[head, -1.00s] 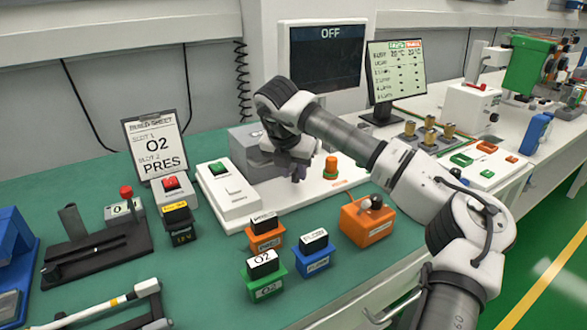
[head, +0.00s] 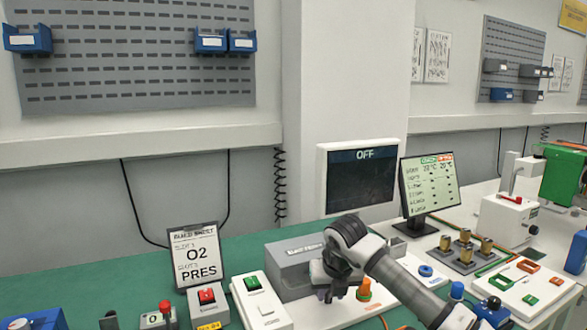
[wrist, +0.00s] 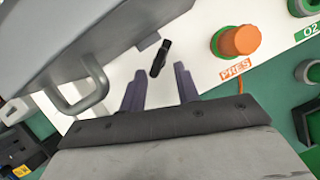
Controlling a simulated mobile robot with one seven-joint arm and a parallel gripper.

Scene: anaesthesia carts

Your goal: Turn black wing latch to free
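The black wing latch (wrist: 160,58) shows in the wrist view on the white panel, beside the lower edge of a grey housing (wrist: 95,35). It looks like a small black bar, turned at a slant. My gripper (wrist: 159,84) is open, its two dark fingers pointing toward the latch, one on each side of its line. The latch lies just beyond the fingertips, and I see no contact. In the head view my gripper (head: 328,294) hangs in front of the grey housing (head: 295,264); the latch cannot be made out there.
An orange knob (wrist: 240,40) marked PRES stands right of the latch; it also shows in the head view (head: 364,288). A grey handle (wrist: 88,95) juts from the housing at left. A white switch box (head: 260,302) and a monitor reading OFF (head: 361,180) are nearby.

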